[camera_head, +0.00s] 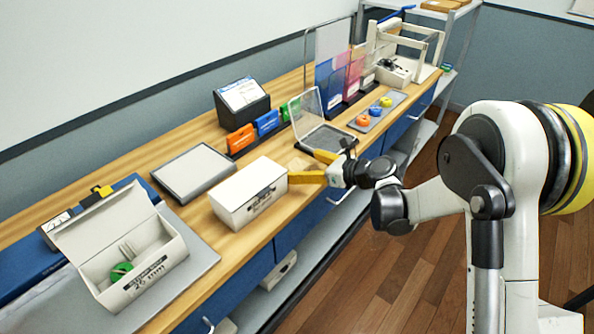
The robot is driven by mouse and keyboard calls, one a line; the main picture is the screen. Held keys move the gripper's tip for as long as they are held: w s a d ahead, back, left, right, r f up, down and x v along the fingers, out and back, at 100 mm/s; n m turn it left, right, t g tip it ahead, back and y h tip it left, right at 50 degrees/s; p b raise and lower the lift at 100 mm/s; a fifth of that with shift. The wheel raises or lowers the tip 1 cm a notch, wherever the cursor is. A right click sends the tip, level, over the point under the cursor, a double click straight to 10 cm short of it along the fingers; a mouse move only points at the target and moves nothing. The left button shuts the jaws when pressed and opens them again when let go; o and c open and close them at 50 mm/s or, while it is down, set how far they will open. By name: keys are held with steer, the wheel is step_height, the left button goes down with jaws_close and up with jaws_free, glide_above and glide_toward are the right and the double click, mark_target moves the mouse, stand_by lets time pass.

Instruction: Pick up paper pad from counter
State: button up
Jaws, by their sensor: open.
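My gripper (305,166) has yellow fingers spread apart over the counter (225,140), at the right end of a closed white box (248,193). It holds nothing that I can see. A small pale brown patch (300,164) shows between the fingers; I cannot tell whether it is a pad or bare wood. A flat white rectangle with a dark edge (193,172) lies left of the white box, apart from my gripper. I cannot tell for certain which thing is the paper pad.
An open white box with a green roll (122,270) stands at front left. A mesh tray with a raised lid (322,135) is just behind my gripper. Orange, blue and green boxes (266,122), a black stand (241,104) and upright folders (338,75) line the back. Shelves lie below.

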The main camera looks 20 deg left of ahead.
mark_target(298, 166)
steer(key=b+x, duration=0.1)
steer(key=x, duration=0.1)
steer(key=b+x, duration=0.1)
steer(key=x, duration=0.1)
steer(key=shift+w+a+f, duration=0.1)
steer(key=shift+w+f, duration=0.05)
steer(key=shift+f, duration=0.35)
steer(key=shift+r, duration=0.1)
steer(key=c, duration=0.9)
steer(key=shift+r, duration=0.1)
